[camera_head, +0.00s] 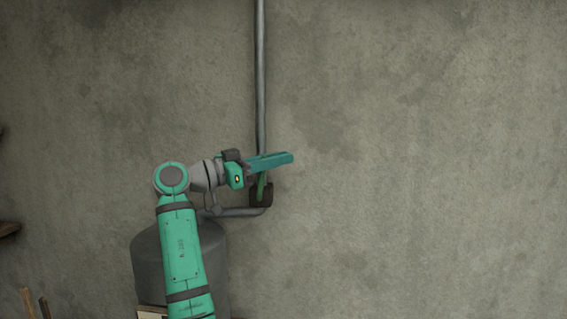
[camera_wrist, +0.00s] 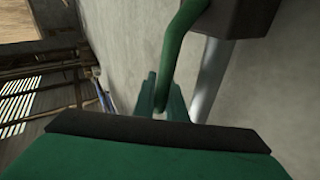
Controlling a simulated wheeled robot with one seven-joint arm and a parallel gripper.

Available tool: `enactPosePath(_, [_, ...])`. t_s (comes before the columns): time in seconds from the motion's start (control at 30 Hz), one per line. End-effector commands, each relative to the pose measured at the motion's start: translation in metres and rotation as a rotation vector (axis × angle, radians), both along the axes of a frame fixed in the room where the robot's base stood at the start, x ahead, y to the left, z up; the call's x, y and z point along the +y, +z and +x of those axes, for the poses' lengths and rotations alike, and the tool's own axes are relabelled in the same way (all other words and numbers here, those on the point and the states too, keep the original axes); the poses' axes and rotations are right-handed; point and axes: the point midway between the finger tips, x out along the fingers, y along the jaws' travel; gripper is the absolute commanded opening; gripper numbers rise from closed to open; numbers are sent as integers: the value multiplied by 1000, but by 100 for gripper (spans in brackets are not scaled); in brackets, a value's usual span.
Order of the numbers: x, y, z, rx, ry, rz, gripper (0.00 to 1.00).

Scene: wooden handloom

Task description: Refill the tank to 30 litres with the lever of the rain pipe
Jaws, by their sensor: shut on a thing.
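The grey rain pipe (camera_head: 261,80) runs down the wall to a dark valve box (camera_head: 267,197), which is also at the top of the wrist view (camera_wrist: 238,18). A green lever (camera_head: 261,186) comes out of the box. In the wrist view the curved lever (camera_wrist: 178,45) runs down between the fingers. My gripper (camera_head: 284,159) is shut on it, and its fingers also show in the wrist view (camera_wrist: 160,97). The grey tank (camera_head: 216,255) stands below left, partly hidden by my arm. No litre reading can be made out.
A short side pipe (camera_head: 238,212) runs from the valve box to the tank top. The wall right of the pipe is bare. A pale board (camera_head: 151,312) is at the tank's foot. Wooden beams (camera_wrist: 45,75) stand at left in the wrist view.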

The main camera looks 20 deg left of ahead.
Motion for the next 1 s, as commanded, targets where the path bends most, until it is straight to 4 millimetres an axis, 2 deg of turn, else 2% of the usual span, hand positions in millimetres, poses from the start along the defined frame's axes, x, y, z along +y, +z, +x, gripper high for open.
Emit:
enactPosePath(0.2, [16, 6, -4, -40, -1, -150, 0])
enactPosePath(0.57, [19, 8, -5, -46, 2, -173, 0])
enactPosePath(0.6, [19, 8, -5, -46, 2, -173, 21])
enactPosePath(0.63, [19, 8, -5, -46, 2, -173, 28])
enactPosePath(0.67, [19, 8, -5, -45, 2, -172, 30])
enactPosePath(1.0, [19, 7, -4, -44, 3, -165, 30])
